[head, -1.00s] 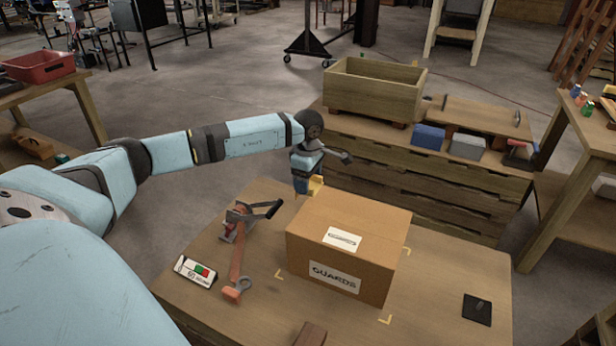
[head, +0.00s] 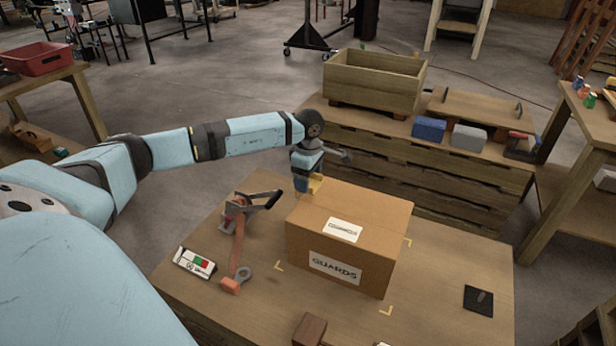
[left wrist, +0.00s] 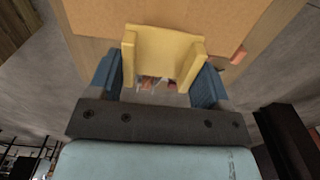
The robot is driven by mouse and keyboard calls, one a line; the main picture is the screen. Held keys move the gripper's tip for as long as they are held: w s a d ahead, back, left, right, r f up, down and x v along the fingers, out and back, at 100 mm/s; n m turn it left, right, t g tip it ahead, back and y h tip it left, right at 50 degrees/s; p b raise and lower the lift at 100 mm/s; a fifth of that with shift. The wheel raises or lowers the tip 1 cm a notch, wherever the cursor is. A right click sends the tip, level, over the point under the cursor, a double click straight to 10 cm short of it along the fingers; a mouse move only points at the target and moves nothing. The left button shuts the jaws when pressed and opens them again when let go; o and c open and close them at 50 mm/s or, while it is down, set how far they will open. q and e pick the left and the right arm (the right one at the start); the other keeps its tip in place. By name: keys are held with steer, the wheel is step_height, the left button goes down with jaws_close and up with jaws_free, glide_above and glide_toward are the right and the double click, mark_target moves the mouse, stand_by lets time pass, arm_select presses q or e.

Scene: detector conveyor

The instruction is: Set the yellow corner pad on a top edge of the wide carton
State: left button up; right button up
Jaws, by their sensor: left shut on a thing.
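The wide carton (head: 375,222), brown and closed with white labels, stands on the near table. The yellow corner pad (head: 317,183) is at the carton's far left top edge in the head view. My left gripper (head: 306,186) is shut on the pad, coming from the carton's left. In the left wrist view the pad (left wrist: 165,48) sits between the blue fingers and overlaps the edge of the carton's top (left wrist: 170,12). I cannot tell whether the pad touches the carton. My right gripper is not in view.
Left of the carton are a strapping tool (head: 240,212) with an orange strap and a white box (head: 195,262). A brown block (head: 309,329) lies in front, a black plate (head: 478,300) at right. Behind stands a pallet-like bench with a wooden crate (head: 372,84).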

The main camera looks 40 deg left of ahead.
mark_target(308, 197)
arm_select(q)
steer(key=shift+f+b, duration=0.75)
steer(key=shift+f, duration=0.7)
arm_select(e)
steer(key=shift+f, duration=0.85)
arm_select(q)
steer(key=shift+f+b, duration=0.5)
steer(key=shift+f, duration=0.3)
steer(key=o, duration=1)
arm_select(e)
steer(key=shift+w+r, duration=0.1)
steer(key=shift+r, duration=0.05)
arm_select(q)
step_height(308, 197, up, 3)
steer(key=shift+r+p, duration=0.1)
steer(key=shift+p, duration=0.25)
step_height(308, 197, up, 11)
steer(key=shift+f+p, duration=0.15)
steer(key=shift+p, duration=0.6)
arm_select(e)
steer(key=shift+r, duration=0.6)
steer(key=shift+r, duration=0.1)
